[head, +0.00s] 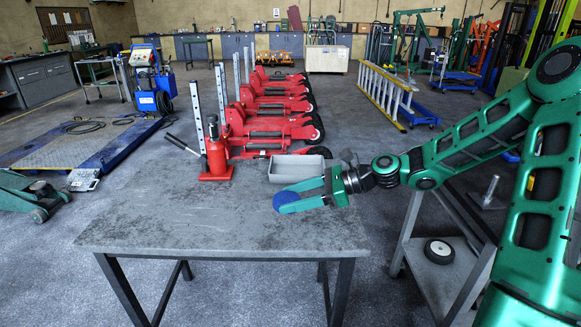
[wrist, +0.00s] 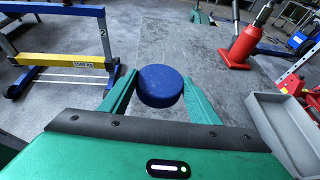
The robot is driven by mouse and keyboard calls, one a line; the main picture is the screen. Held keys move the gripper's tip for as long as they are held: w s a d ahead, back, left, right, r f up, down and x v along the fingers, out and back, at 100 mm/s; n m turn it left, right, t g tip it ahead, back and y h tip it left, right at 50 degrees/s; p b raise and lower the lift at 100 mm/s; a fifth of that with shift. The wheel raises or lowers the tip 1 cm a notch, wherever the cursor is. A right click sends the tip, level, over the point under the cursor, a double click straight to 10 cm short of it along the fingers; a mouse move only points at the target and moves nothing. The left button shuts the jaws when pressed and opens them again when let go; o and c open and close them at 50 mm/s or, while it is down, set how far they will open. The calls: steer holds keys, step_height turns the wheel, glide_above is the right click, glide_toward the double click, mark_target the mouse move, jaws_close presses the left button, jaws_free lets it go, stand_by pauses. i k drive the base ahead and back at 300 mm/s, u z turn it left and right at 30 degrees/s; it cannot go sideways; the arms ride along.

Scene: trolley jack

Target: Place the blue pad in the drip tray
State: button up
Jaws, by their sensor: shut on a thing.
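The blue pad (wrist: 160,86) is a round, thick disc. It sits between the two green fingers of my gripper (wrist: 158,92) in the wrist view, and the fingers are shut on it. In the head view the pad (head: 286,201) shows at the fingertips of my gripper (head: 300,194), over the grey table. I cannot tell whether the pad touches the table. The drip tray (head: 297,169) is a grey rectangular open box on the table, just behind my gripper. In the wrist view the tray (wrist: 287,128) lies to the right of the gripper, and its visible inside is empty.
A red bottle jack (head: 216,158) stands on the table (head: 165,218) left of the tray. Several red trolley jacks (head: 270,125) stand behind the table. The table's front and left are clear. A lower grey bench with a wheel (head: 438,250) stands at right.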

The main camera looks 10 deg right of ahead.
mark_target(297, 172)
steer(key=i, duration=1)
